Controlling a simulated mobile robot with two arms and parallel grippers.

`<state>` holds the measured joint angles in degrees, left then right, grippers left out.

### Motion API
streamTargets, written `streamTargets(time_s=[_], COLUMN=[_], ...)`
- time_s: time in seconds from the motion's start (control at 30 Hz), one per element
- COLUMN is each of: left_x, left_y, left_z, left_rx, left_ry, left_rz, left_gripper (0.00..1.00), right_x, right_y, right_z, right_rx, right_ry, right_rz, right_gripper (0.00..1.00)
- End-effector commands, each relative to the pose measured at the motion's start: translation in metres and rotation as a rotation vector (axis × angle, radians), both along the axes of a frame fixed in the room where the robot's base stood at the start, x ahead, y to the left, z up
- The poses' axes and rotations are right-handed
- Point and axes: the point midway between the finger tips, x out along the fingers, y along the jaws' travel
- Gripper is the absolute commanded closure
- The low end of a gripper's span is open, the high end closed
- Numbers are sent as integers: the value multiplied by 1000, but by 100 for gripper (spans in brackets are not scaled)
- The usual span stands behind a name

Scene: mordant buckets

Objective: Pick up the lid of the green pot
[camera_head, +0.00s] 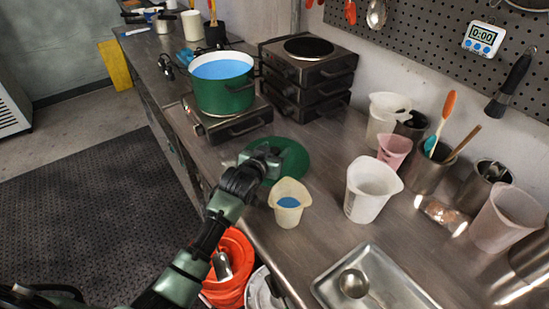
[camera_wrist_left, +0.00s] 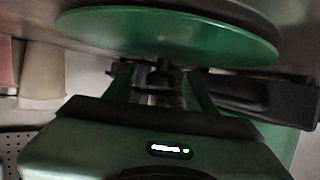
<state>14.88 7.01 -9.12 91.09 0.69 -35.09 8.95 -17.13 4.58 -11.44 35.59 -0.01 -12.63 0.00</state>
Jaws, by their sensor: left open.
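The green lid (camera_head: 293,160) lies on the steel counter, in front of the hot plates. It also fills the top of the left wrist view (camera_wrist_left: 170,30), with its dark knob (camera_wrist_left: 160,68) pointing towards my gripper. The green pot (camera_head: 222,92), open and holding blue liquid, stands on a hot plate behind the lid. My left gripper (camera_head: 268,155) is at the lid and hides part of it. In the left wrist view its open fingers (camera_wrist_left: 159,82) stand on either side of the knob; I cannot tell whether they touch it. My right gripper is not in view.
A beaker with blue liquid (camera_head: 289,205) stands close to the lid and my left arm. A white jug (camera_head: 371,190) is to its right, and a metal tray (camera_head: 375,282) is at the front. Stacked hot plates (camera_head: 308,75) stand behind. An orange bucket (camera_head: 232,270) is below the counter edge.

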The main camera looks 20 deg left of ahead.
Motion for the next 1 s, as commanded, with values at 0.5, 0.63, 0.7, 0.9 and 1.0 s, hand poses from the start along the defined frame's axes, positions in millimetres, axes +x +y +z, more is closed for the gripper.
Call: streamTargets(time_s=[0.5, 0.63, 0.7, 0.9, 1.0], left_x=[3, 3, 3, 4, 4], left_y=[0, 0, 0, 0, 0], left_z=[-2, 0, 0, 4, 11], left_rx=[1, 1, 1, 1, 1], left_ry=[0, -3, -2, -4, -5], left_rz=[0, 0, 0, 0, 0], left_gripper=[100, 100, 100, 100, 100], right_x=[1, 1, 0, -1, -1], right_y=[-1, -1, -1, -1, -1], right_z=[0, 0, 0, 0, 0], right_rx=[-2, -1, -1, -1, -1], right_ry=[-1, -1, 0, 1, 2], right_rz=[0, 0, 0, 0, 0], right_gripper=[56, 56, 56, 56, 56])
